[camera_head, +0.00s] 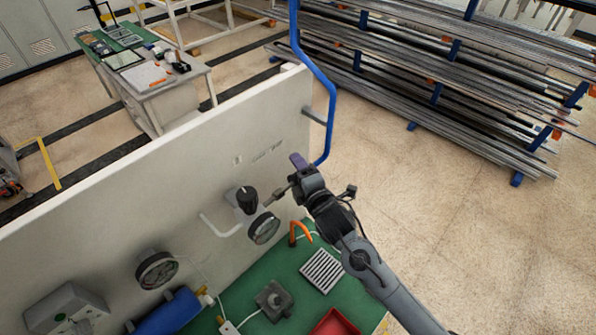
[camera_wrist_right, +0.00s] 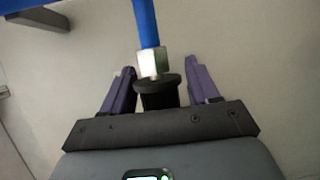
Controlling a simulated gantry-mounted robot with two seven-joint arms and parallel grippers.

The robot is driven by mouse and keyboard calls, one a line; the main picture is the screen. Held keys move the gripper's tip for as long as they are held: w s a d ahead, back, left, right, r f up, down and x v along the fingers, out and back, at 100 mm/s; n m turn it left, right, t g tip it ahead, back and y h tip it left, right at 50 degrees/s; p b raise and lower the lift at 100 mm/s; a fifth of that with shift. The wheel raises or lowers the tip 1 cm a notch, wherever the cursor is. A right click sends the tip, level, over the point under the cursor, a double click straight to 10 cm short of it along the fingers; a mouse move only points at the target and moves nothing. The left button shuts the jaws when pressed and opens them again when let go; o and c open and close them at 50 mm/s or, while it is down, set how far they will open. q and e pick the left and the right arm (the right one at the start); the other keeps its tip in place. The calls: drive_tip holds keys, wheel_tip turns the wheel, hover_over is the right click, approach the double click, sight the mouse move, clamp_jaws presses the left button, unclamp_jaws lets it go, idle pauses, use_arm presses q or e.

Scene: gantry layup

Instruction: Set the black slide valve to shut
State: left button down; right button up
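A black cylindrical piece with a flanged rim (camera_wrist_right: 158,92), which looks like the slide valve, sits below a silver hex fitting (camera_wrist_right: 152,62) on the end of a blue hose (camera_wrist_right: 146,22). My right gripper (camera_wrist_right: 160,68) has its purple fingers apart, one on each side of this piece. A gap shows on the right side; contact on the left cannot be told. The lower part of the black piece is hidden behind the gripper body. In the head view my right gripper (camera_head: 299,163) is beside the panel's right part, and the valve cannot be made out there. My left gripper is not in view.
The pale upright panel (camera_head: 140,190) carries a black knob (camera_head: 247,199) and dial gauges (camera_head: 157,270). A blue pipe (camera_head: 328,100) bends down past its right edge. A green bench top (camera_head: 290,262) below holds a red tray (camera_head: 335,323).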

drive_tip(key=shift+s, duration=0.15)
drive_tip(key=b+v, duration=0.2)
drive_tip(key=v, duration=0.8)
drive_tip(key=shift+s, duration=0.25)
drive_tip(key=shift+d+r, duration=0.1)
drive_tip(key=shift+d, duration=0.05)
